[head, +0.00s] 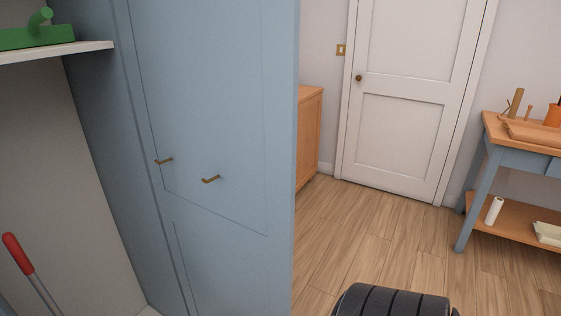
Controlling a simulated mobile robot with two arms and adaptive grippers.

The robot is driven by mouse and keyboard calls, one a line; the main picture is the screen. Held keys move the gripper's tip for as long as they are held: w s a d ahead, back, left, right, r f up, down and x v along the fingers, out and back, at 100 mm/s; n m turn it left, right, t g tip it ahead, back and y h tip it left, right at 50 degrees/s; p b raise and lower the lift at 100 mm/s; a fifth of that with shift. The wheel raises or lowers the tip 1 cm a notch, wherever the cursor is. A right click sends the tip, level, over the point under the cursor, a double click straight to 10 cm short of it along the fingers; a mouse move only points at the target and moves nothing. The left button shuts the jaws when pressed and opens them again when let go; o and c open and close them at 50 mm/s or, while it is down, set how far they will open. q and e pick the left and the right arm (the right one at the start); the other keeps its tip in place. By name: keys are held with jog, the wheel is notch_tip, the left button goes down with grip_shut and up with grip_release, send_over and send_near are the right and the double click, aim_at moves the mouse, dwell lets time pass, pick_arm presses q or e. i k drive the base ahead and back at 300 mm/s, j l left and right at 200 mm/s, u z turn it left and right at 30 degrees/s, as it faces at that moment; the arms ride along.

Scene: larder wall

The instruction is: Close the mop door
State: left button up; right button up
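A tall blue cupboard (225,95) fills the left half of the head view. Its left compartment (85,170) stands open, showing a pale interior. A long handle with a red grip (18,253), perhaps the mop's, leans inside at the lower left. Thin seams outline panels there. I cannot tell for certain which panel is the mop door; its edge may be out of frame.
A green object (38,32) rests on a white shelf (85,47) in the open compartment. A wooden cabinet (309,140) stands behind the cupboard. A white room door (410,100) is shut. A blue-legged table (474,200) stands right. Wooden floor (370,235) between is clear.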

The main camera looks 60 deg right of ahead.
aim_at(214, 84)
jog(key=k+l, duration=0.1)
jog(key=l, duration=0.3)
jog(key=k+l+u, duration=0.15)
jog(key=l, duration=0.25)
jog(key=k+l, duration=0.1)
jog(key=l, duration=0.3)
jog(key=k+l+u, duration=0.1)
jog(key=l, duration=0.3)
jog(key=k+l+u, duration=0.1)
jog(key=l, duration=0.3)
jog(key=i+l, duration=0.15)
jog(key=l, duration=0.3)
jog(key=i+l+u, duration=0.1)
jog(key=l, duration=0.3)
jog(key=i+l, duration=0.15)
jog(key=l, duration=0.3)
